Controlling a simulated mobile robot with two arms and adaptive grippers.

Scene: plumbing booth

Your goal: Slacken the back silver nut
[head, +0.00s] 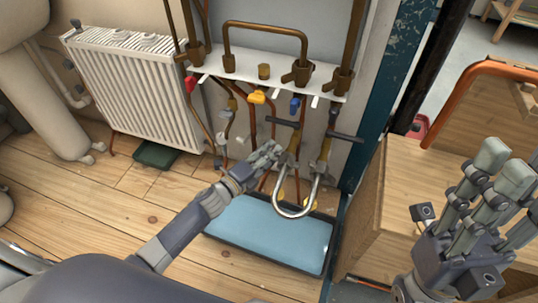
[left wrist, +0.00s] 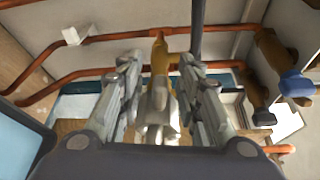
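In the head view, a silver U-shaped pipe (head: 291,213) hangs below two brass valves with dark bar handles. My left gripper (head: 272,153) is at the upper left end of this pipe and hides the nut there. In the left wrist view, a silver nut (left wrist: 157,97) sits below a brass fitting (left wrist: 160,57). The fingers of my left gripper (left wrist: 160,98) stand on either side of the nut, with narrow gaps showing; I see no firm grip. My right gripper (head: 492,190) is raised at the right with its fingers spread, empty.
A blue tray (head: 270,235) lies on the floor under the pipe. Copper pipes and valves with red, yellow and blue handles crowd the wall. A white radiator (head: 135,90) stands at the left. A wooden cabinet (head: 385,190) is close to the right gripper.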

